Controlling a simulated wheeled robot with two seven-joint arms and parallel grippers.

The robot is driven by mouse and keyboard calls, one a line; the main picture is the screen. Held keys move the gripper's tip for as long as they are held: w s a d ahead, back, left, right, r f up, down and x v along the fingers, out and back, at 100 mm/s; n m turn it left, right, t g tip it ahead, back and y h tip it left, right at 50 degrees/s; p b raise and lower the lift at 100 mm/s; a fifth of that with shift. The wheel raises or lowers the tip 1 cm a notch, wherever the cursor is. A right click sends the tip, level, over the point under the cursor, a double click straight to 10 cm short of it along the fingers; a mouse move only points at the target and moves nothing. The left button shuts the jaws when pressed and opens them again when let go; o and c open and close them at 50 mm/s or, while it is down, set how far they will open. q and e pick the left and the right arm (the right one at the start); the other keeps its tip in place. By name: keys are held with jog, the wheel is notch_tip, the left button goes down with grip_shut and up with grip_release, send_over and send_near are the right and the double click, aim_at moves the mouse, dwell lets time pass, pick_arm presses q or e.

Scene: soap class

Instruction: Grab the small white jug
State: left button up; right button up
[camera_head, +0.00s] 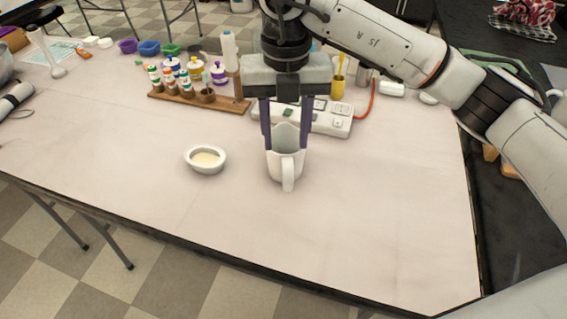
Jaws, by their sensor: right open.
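The small white jug (285,166) stands upright near the middle of the table, with its handle facing me. My right gripper (286,143) points down over it, its two dark fingers apart on the left and right sides of the jug's upper part. The gripper is open, and I cannot tell whether a finger touches the jug. My left gripper is out of view.
A white bowl (206,159) with pale contents stands left of the jug. Behind are a wooden rack (199,99) with several small bottles and a white power device (331,117) with a red cable. The table's (390,220) front and right are clear.

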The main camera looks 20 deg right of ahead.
aim_at(288, 171)
notch_tip(288, 171, down, 3)
jog(key=shift+f+b, duration=0.1)
jog(key=shift+b, duration=0.75)
jog(key=f, duration=0.9)
jog(key=shift+d+f+p, duration=0.25)
jog(key=shift+f+p, duration=0.05)
jog(key=shift+f, duration=0.05)
jog(key=shift+r, duration=0.1)
grip_shut()
